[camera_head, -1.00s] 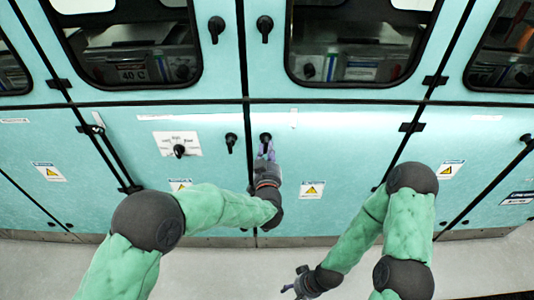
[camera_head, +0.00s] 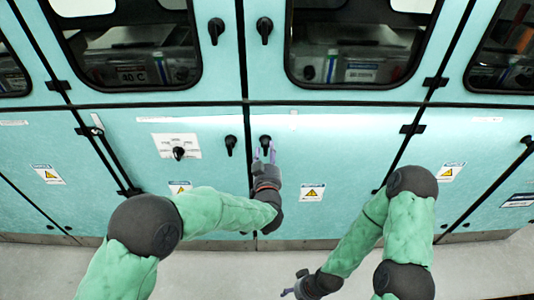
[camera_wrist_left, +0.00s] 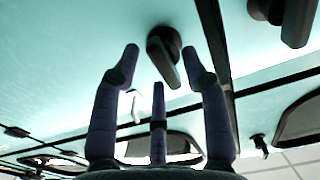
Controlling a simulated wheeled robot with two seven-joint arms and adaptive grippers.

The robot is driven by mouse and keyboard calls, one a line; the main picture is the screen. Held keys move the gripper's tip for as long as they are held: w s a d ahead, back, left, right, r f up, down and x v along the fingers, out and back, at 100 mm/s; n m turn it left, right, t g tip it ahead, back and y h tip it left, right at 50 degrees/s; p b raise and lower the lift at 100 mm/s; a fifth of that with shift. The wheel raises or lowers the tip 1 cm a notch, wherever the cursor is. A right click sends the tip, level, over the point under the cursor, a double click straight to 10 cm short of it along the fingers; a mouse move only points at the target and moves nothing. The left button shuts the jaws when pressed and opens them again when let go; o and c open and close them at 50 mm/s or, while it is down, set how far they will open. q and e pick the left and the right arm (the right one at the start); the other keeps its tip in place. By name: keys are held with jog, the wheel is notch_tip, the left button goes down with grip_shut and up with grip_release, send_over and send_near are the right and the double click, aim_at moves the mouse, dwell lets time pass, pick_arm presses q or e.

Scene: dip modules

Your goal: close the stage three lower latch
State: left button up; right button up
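A black latch handle (camera_head: 265,140) sits on the lower cabinet door just right of the centre seam. My left gripper (camera_head: 265,152) is open just below it in the head view. In the left wrist view the same latch (camera_wrist_left: 165,50) shows between and beyond the spread fingertips of my left gripper (camera_wrist_left: 165,62), with nothing held. A similar black latch (camera_head: 230,143) is left of the seam and also shows in the left wrist view (camera_wrist_left: 285,14). My right gripper (camera_head: 290,292) is low, near the floor, away from the doors; its fingers are too small to read.
Upper doors with windows carry two more black handles, at left (camera_head: 216,29) and right (camera_head: 264,29) of the seam. A white panel with a black knob (camera_head: 179,152) is left of the lower latches. Pale floor (camera_head: 210,275) lies in front.

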pick_arm(q)
jog(key=s, duration=1.2)
dwell(0.5)
jog(key=s+a+f+g+h+p, duration=0.1)
jog(key=a+f+g, duration=0.25)
jog(key=f, duration=0.65)
jog(key=s+a+f+g+h+p, duration=0.1)
jog(key=a+f+g+p, duration=0.3)
jog(key=f, duration=0.6)
jog(key=s+a+f+n+g+h, duration=0.1)
jog(key=s+f+g, duration=0.4)
jog(key=s, duration=0.4)
jog(key=s+a+f+n+g+h, duration=0.1)
jog(key=s+f+g, duration=0.4)
jog(key=s, duration=0.5)
jog(key=shift+a+f, duration=0.5)
jog(key=shift+f, duration=0.45)
